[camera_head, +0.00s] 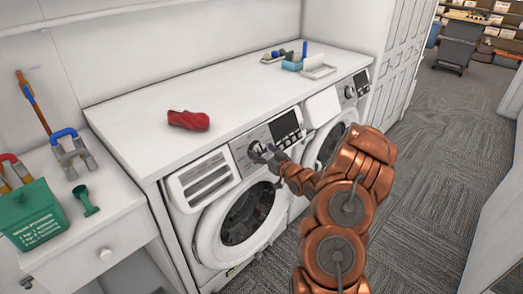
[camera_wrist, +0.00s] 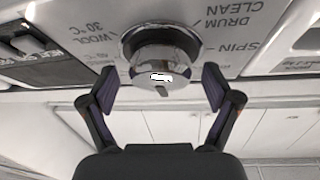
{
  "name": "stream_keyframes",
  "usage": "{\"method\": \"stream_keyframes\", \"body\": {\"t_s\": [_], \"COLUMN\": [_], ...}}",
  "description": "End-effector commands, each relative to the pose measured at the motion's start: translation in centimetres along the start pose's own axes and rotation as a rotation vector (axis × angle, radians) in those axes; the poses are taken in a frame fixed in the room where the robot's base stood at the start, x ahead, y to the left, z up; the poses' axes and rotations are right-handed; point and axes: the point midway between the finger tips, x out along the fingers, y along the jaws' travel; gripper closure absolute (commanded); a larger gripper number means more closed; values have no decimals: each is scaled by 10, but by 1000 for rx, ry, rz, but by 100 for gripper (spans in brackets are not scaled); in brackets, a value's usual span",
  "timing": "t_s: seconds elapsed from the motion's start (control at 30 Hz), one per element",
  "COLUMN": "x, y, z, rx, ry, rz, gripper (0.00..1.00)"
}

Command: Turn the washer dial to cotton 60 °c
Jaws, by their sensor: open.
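The silver round washer dial (camera_wrist: 160,50) fills the upper middle of the wrist view, on a light panel with upside-down print. The print reads "WOOL 30 °C", "DRUM CLEAN" and "SPIN"; I cannot make out a cotton 60 °C mark. A small dark notch and a white patch show on the dial's near face. My gripper (camera_wrist: 159,88) is open, with one finger on each side of the dial; contact is not clear. In the head view my gripper (camera_head: 266,155) is at the control panel of the left washer (camera_head: 208,238), partly covering the dial (camera_head: 254,148).
A second machine (camera_head: 332,141) with its own knob stands to the right. On the white counter (camera_head: 240,92) lie a red cloth-like item (camera_head: 188,120) and a blue container (camera_head: 291,65). A green box (camera_head: 32,215) stands at left. Carpet is clear at right.

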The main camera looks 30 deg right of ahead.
Motion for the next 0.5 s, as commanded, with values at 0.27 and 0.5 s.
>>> {"method": "stream_keyframes", "body": {"t_s": [0.27, 0.5], "x": [2, 2], "y": [0, 0], "z": [0, 0], "rx": [0, -1], "ry": [0, 0], "rz": [0, 0], "gripper": [12, 29]}}
